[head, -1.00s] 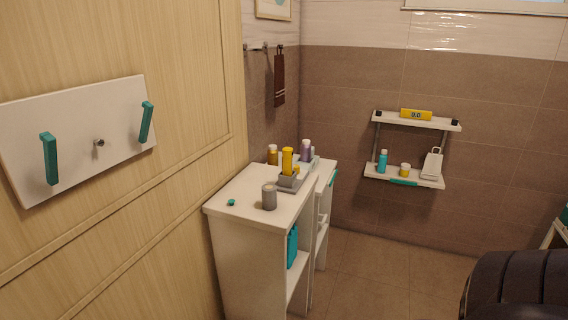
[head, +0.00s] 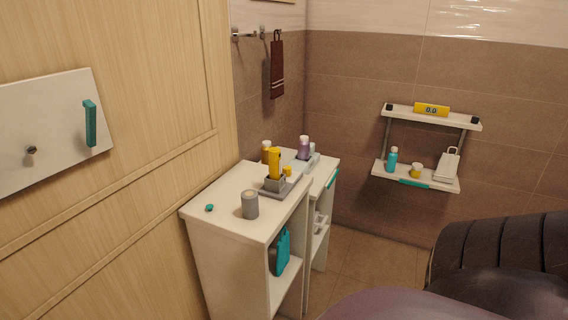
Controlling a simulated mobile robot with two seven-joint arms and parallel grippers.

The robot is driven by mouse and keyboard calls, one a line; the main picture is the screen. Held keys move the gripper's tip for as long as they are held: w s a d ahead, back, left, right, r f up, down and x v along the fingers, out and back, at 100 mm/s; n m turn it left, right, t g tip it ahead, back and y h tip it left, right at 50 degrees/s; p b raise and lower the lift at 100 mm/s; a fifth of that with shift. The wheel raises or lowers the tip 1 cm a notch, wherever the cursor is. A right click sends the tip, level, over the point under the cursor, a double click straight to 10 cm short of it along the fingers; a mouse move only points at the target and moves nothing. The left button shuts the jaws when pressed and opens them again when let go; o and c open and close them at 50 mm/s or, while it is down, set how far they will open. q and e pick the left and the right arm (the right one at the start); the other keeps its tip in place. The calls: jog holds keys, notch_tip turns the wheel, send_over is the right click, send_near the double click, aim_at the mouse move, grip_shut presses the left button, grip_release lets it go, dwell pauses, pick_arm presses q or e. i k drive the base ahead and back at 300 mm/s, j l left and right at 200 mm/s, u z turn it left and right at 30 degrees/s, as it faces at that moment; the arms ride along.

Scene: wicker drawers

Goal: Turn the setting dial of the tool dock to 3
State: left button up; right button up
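The tool dock (head: 276,187) is a grey base on top of the white cabinet, with a yellow upright tool (head: 274,163) standing in it. A small yellow part (head: 287,171) sits beside the tool; I cannot tell whether it is the setting dial. No dial numbers can be read at this distance. Dark, rounded segments (head: 490,265) of my own arm fill the lower right. Neither gripper shows in the head view.
A grey canister (head: 250,204) and a small teal piece (head: 209,208) are on the white cabinet (head: 232,185). Bottles stand behind. A wall shelf (head: 419,180) holds bottles. A wooden panel (head: 150,100) with a teal-handled white board (head: 50,130) borders the left.

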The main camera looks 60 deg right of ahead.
aim_at(286, 169)
jog(key=l, duration=0.5)
jog(key=k+l+u, duration=0.1)
jog(key=l, duration=0.95)
jog(key=k+l+u, duration=0.1)
jog(key=l, duration=0.4)
jog(key=k+l, duration=0.15)
jog(key=l, duration=0.4)
